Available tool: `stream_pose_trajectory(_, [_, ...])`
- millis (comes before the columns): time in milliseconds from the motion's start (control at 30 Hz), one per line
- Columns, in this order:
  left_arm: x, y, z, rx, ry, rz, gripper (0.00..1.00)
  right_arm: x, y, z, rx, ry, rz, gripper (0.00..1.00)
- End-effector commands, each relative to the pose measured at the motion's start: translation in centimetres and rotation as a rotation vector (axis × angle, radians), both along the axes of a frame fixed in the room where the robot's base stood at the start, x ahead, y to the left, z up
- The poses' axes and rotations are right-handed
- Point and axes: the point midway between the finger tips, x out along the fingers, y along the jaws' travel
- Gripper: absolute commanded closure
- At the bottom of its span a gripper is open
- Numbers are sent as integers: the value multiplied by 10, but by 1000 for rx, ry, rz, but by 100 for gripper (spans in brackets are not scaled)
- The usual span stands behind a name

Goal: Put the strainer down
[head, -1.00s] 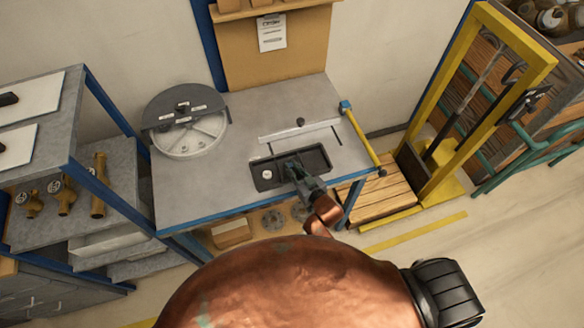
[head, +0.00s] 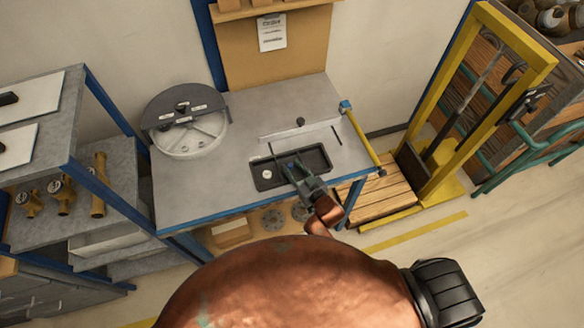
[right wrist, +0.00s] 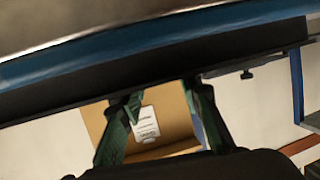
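A black tray (head: 262,184) lies near the front edge of the grey bench (head: 195,190). A small round white piece (head: 267,174) lies in its left part. My right gripper (head: 291,166) reaches over the tray from the front with its fingers spread. A small bluish spot (head: 291,165) shows between the fingertips; I cannot tell whether it is the strainer. No strainer can be clearly made out. In the right wrist view the fingers (right wrist: 160,115) stand apart with nothing visible gripped between them. My left gripper is out of view.
A round grey fixture (head: 190,135) stands at the bench's left back. A pale bar with a black knob (head: 300,122) lies behind the tray. A yellow bar (head: 362,138) runs along the right edge. A shelf with brass fittings (head: 97,185) stands at left.

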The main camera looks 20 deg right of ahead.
Motion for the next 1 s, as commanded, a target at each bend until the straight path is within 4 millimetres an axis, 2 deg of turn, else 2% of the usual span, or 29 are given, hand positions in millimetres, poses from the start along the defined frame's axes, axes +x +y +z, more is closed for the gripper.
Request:
stream_pose_trajectory(300, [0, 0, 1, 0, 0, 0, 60, -60, -15, 16, -1, 5, -1, 68])
stream_pose_trajectory(500, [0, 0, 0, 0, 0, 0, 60, -92, -22, 27, -1, 4, 0, 68])
stream_pose_trajectory(700, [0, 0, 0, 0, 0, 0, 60, -106, -25, 33, 0, 2, 0, 68])
stream_pose_trajectory(1000, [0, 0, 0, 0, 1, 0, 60, -108, -26, 33, -1, 2, -1, 68])
